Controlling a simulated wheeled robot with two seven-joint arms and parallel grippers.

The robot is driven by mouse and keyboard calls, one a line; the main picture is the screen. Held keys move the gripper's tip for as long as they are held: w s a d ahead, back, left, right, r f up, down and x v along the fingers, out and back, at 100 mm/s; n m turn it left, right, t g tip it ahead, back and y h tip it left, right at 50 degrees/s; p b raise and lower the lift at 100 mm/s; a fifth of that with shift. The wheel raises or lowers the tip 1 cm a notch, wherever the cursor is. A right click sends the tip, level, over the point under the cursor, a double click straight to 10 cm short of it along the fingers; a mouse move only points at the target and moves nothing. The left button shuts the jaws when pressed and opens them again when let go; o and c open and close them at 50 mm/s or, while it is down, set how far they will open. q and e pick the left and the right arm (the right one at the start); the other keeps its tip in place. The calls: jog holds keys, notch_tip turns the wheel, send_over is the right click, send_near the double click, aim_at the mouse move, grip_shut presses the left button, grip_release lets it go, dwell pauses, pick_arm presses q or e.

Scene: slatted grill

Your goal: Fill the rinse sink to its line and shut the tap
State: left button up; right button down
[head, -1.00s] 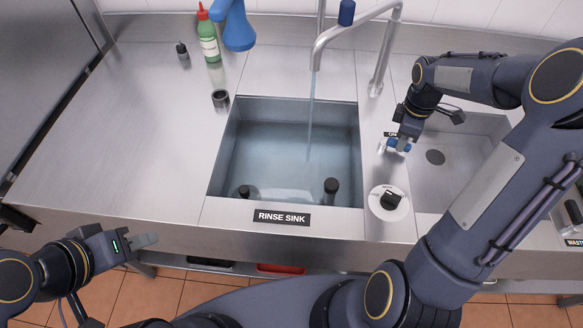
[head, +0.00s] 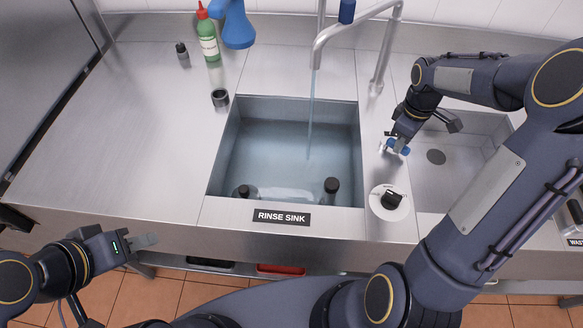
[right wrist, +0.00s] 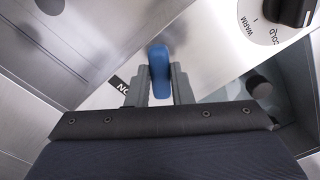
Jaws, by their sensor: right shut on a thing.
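The rinse sink (head: 283,137) holds clear bluish water, and a thin stream falls into it from the curved metal tap (head: 352,25). Two dark-capped things stand in the water near the front wall. I cannot make out the fill line. My right gripper (head: 398,143) is shut on the blue tap lever (head: 404,150) right of the sink. In the right wrist view the blue lever (right wrist: 159,70) sits between both fingers. A white temperature dial (head: 389,203) with a black knob is in front of it. My left gripper (head: 147,241) is empty with fingers apart, off the counter's front edge.
A second basin (head: 460,150) with a drain lies to the right, under my right arm.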

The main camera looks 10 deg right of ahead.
jog(key=shift+s+a+m, duration=0.1)
jog(key=shift+a+m, duration=0.15)
jog(key=shift+m, duration=0.55)
jog(key=shift+s+a+m, duration=0.1)
jog(key=shift+a+m, duration=0.15)
jog(key=shift+m, duration=0.4)
jog(key=shift+s+a+m, duration=0.1)
jog(key=shift+a+m, duration=0.1)
jog(key=shift+m, duration=0.45)
jog(key=shift+a+m+b, duration=0.3)
jog(key=shift+m+b, duration=0.05)
jog(key=shift+m, duration=0.45)
jog(key=shift+a+m, duration=0.15)
jog(key=shift+m, duration=0.25)
jog(key=shift+a+m, duration=0.2)
jog(key=shift+m, duration=0.45)
jog(key=shift+a+m, duration=0.2)
jog(key=shift+m, duration=0.45)
